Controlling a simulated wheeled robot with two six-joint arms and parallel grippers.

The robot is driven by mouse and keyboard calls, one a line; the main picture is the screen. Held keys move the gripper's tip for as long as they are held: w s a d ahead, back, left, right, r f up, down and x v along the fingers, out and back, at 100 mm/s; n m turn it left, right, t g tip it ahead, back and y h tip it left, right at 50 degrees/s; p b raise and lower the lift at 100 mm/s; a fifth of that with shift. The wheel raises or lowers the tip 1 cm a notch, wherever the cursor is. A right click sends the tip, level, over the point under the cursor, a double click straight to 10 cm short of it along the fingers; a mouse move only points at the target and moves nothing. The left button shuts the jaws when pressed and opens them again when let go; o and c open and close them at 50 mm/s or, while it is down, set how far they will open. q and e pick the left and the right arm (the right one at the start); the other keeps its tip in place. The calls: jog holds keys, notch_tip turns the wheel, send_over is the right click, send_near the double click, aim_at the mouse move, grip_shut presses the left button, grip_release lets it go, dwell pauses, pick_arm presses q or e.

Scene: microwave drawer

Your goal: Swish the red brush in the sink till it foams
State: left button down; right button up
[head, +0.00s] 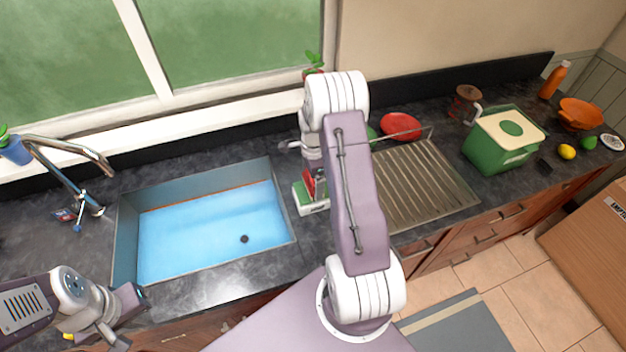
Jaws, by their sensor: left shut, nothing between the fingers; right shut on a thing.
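The sink (124,240) is a grey basin at the left of the counter with light blue water in it and a dark drain spot. No foam shows on the water. The red brush (309,182) shows as a small red piece under my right gripper (317,182), just right of the sink. My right gripper is shut on it, over a small green and white holder (312,206). My own arm hides part of the grip, and I cannot tell whether the brush touches the holder. My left gripper (138,293) is shut and empty at the sink's front left edge.
A tap (70,160) stands left of the sink. A ribbed drainboard (425,185) with a red item (400,126) behind it lies right of my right arm. A green box with a cream lid (503,138) stands further right. The counter strip before the window is mostly clear.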

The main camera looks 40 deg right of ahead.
notch_tip(320, 180, up, 5)
jog(key=p, duration=0.3)
jog(key=shift+r+p, duration=0.15)
jog(key=shift+p, duration=0.2)
jog(key=shift+a+f, duration=0.1)
jog(key=shift+f, duration=0.1)
jog(key=shift+n, duration=0.9)
jog(key=a+f+b, duration=0.1)
jog(key=b, duration=0.1)
jog(key=w+a+b, duration=0.1)
jog(key=a+b, duration=0.1)
jog(key=w+a+f+b, duration=0.1)
jog(key=a+b, duration=0.1)
jog(key=shift+w+a+f, duration=0.1)
jog(key=shift+w+f, duration=0.15)
jog(key=shift+f, duration=0.1)
jog(key=s+a+f+n+b, duration=0.2)
jog(key=a+n, duration=0.4)
jog(key=n, duration=0.4)
jog(key=s+a+f+n+b, duration=0.3)
jog(key=s+a+n+b, duration=0.2)
jog(key=n, duration=0.4)
jog(key=shift+s+a+n, duration=0.4)
jog(key=shift+s+a, duration=0.15)
jog(key=shift+s, duration=0.05)
